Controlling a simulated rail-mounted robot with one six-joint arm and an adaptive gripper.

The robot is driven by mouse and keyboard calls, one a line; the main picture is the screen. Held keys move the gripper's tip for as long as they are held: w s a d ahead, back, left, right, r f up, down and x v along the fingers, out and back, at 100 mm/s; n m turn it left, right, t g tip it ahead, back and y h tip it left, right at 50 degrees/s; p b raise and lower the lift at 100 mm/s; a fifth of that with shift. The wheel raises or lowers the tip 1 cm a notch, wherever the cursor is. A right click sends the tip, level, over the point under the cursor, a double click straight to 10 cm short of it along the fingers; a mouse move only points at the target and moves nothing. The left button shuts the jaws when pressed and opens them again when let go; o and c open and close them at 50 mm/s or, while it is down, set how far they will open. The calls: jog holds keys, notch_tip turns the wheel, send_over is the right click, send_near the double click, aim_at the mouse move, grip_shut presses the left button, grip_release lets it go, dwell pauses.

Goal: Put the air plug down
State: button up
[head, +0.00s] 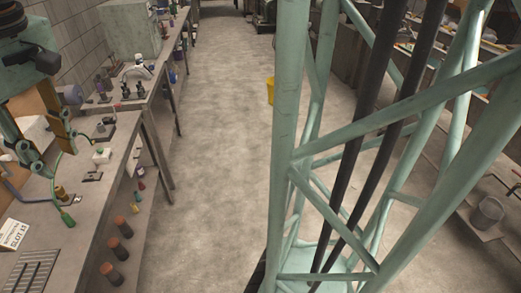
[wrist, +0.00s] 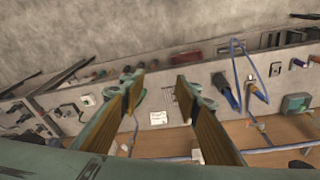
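My gripper (head: 47,158) is above the left workbench in the head view. In the wrist view its two fingers (wrist: 160,82) stand wide apart with nothing seen held between them. A green plug (head: 68,217) on a thin green hose lies on the bench below and to the right of the gripper in the head view. It appears to be the air plug and looks apart from the fingers. In the wrist view part of a green hose (wrist: 135,137) shows beside the left finger; I cannot tell the plug there.
The bench (head: 105,185) holds a white label card (head: 15,233), a grille (head: 32,272) and small fittings. A blue plug with a looped cable (wrist: 225,92) shows in the wrist view. The aisle floor (head: 215,110) is clear.

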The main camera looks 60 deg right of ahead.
jog(key=s+m+t, duration=0.1)
jog(key=s+m, duration=0.1)
jog(key=s, duration=2.1)
jog(key=shift+s+d+r+m, duration=0.25)
jog(key=shift+s+d+m, duration=0.05)
jog(key=shift+s, duration=0.05)
notch_tip(320, 180, down, 6)
jog(key=b, duration=0.6)
jog(key=shift+f+t+b, duration=0.25)
jog(key=shift+t+b, duration=0.05)
jog(key=shift+b, duration=0.1)
jog(key=shift+w, duration=0.1)
